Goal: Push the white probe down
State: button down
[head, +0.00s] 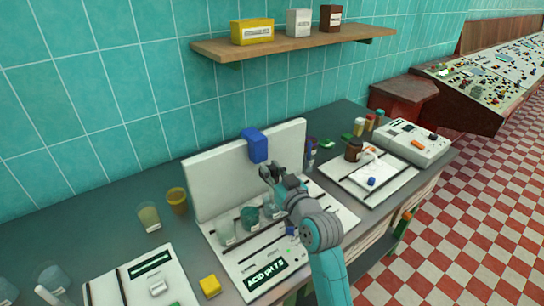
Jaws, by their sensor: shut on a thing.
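A white panel (215,180) stands upright on the grey bench, with a blue block (254,146) at its top edge. My gripper (266,172) is in front of the panel, just below and to the right of the blue block. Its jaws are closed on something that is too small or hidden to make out. I cannot clearly tell the white probe apart from the white panel behind my gripper. Below, a white base unit (225,262) with a lit "ACID pH" display (266,273) holds several small beakers, one of them greenish (250,217).
Yellow cups (177,200) stand left of the panel. A yellow block (210,286) lies at the front. A white board with a brown jar (353,150) and a white device (412,143) stand to the right. A wooden shelf (300,44) with boxes hangs above.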

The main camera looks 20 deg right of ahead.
jog(key=shift+f, duration=0.9)
jog(key=c, duration=1)
grip_release()
jog(key=shift+f, duration=0.1)
jog(key=shift+o, duration=0.2)
jog(key=shift+s+f, duration=0.1)
jog(key=shift+s, duration=0.05)
jog(key=s+d, duration=0.2)
jog(key=s, duration=0.9)
jog(key=shift+s+r, duration=0.35)
jog(key=shift+r, duration=0.05)
